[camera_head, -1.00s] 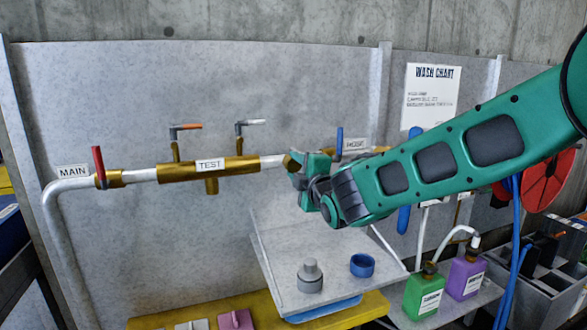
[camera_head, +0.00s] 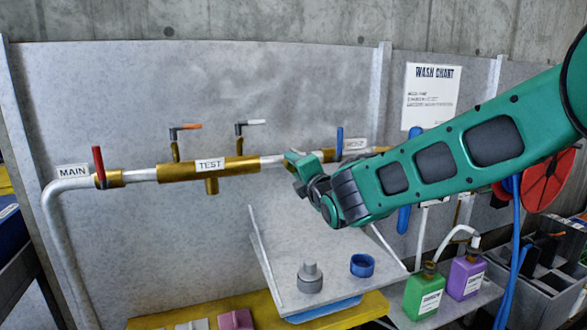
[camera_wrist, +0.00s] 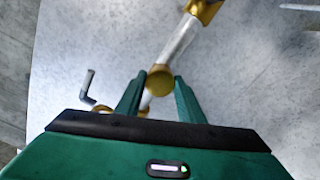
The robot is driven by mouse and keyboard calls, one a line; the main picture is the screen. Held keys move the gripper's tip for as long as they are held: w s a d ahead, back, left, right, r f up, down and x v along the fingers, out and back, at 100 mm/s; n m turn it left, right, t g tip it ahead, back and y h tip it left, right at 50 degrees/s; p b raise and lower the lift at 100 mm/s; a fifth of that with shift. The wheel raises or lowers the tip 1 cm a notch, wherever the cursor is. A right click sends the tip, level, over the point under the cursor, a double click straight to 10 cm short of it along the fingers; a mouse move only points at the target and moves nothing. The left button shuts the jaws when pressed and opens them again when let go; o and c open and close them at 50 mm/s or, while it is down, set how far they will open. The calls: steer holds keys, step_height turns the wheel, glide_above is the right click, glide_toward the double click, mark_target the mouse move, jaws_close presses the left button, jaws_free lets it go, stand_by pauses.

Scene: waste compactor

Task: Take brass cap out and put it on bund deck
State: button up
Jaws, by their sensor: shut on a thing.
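The round brass cap (camera_wrist: 160,79) shows between the two fingertips of my gripper (camera_wrist: 157,84) in the wrist view, in line with the grey pipe. My gripper is shut on it. In the head view my gripper (camera_head: 300,165) is at the pipe run, right of the TEST fitting (camera_head: 209,168), and hides the cap. Whether the cap is still seated in the pipe cannot be told. A yellow deck (camera_head: 255,304) lies low in front of the wall; I take it as the bund deck.
A grey tray (camera_head: 285,245) below my gripper holds a grey stepped fitting (camera_head: 310,277) and a blue ring (camera_head: 362,265). Green (camera_head: 424,295) and purple (camera_head: 465,277) bottles stand to the right. Valve handles stick up along the pipe, one red (camera_head: 98,165).

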steer(key=n, duration=0.4)
steer(key=o, duration=1.3)
steer(key=shift+c, duration=0.2)
steer(key=shift+c, duration=0.5)
